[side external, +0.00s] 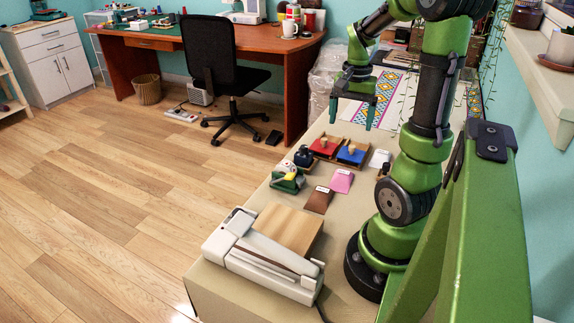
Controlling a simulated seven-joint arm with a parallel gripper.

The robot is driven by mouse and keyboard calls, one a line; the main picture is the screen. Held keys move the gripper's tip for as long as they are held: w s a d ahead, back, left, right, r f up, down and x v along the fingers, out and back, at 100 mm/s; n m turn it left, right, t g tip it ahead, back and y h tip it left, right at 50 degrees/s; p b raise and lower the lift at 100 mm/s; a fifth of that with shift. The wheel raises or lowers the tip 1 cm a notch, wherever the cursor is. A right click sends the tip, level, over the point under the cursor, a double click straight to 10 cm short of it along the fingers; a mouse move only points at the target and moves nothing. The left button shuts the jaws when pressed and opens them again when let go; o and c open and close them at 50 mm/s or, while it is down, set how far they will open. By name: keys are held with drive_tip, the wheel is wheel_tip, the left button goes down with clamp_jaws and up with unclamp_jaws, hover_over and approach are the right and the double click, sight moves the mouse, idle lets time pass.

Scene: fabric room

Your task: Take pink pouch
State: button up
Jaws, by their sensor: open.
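The pink pouch (341,181) lies flat on the beige work table, near the middle of the group of small items. A small pale patch shows on its upper edge. My gripper (351,113) hangs pointing down above the table, behind the pouch in the picture and well clear of it. Its two fingers are spread apart and nothing shows between them.
A brown pouch (319,200) lies just in front of the pink one, and a white one (379,159) behind right. Red (325,147) and blue (352,154) trays stand behind it. A green item (287,182) is at left. A white machine (262,258) and wooden board (283,229) fill the front.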

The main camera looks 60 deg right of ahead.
sight(343, 173)
drive_tip(key=f, duration=1.6)
drive_tip(key=shift+a+f, duration=0.2)
drive_tip(key=shift+f, duration=0.15)
drive_tip(key=shift+c, duration=0.4)
drive_tip(key=c, duration=1.1)
drive_tip(key=shift+o, duration=0.2)
drive_tip(key=shift+r, duration=0.1)
